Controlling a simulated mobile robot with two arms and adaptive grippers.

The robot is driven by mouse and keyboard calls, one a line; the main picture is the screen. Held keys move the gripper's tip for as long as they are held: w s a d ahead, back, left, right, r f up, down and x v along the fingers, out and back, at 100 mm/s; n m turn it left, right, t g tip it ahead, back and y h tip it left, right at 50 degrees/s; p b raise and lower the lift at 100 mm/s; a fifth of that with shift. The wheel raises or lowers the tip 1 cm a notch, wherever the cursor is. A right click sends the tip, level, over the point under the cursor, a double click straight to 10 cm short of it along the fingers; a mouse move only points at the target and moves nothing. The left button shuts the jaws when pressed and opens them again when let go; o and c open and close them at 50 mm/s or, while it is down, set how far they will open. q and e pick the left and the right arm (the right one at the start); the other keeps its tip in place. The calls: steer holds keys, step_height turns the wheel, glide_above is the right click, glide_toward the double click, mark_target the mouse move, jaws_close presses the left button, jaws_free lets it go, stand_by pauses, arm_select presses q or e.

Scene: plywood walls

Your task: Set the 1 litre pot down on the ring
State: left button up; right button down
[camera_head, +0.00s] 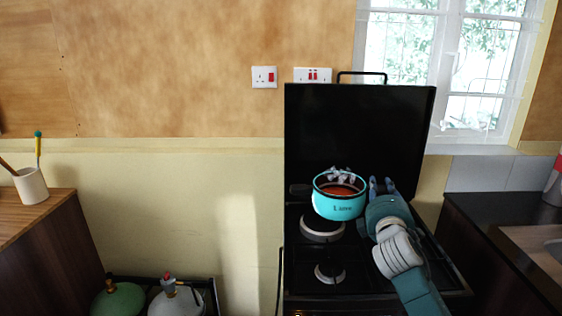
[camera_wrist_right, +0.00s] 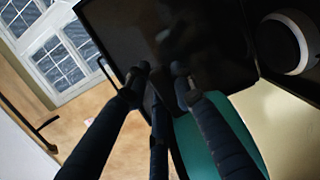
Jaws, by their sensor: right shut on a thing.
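The turquoise pot (camera_head: 339,208) has a dark rim and orange-red contents, and looks upright over the stove. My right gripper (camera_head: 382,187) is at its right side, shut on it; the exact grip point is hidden. In the right wrist view the dark fingers (camera_wrist_right: 160,72) show with a teal surface (camera_wrist_right: 215,125), apparently the pot, behind them. A pale burner ring (camera_head: 322,236) shows just below the pot in the head view, its far part covered. I cannot tell whether the pot touches the stove. A second ring (camera_head: 330,279) lies nearer. My left gripper is not in view.
The black stove (camera_head: 300,277) has a raised dark lid (camera_head: 355,115) behind the pot. A dark counter (camera_head: 480,225) stands to the right. Gas cylinders (camera_head: 125,303) stand low at the left. A wooden counter (camera_head: 45,210) with a white cup (camera_head: 31,186) is far left.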

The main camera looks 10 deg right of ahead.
steer(key=s+a+f+n+t+y, duration=0.1)
steer(key=s+a+f+n+y, duration=0.1)
steer(key=s+a+f, duration=0.5)
steer(key=s+a+f+n+y, duration=0.1)
steer(key=s+a+f+y, duration=0.25)
steer(key=a, duration=0.45)
steer(key=s+a+n+y, duration=0.1)
steer(key=s+a, duration=0.3)
steer(key=s, duration=0.3)
steer(key=s+a+y, duration=0.1)
steer(key=s+a, duration=0.3)
steer(key=s, duration=0.4)
steer(key=shift+a+r+n+t, duration=0.2)
steer(key=shift+n+t, duration=0.1)
steer(key=shift+n, duration=0.1)
steer(key=shift+w+d, duration=0.1)
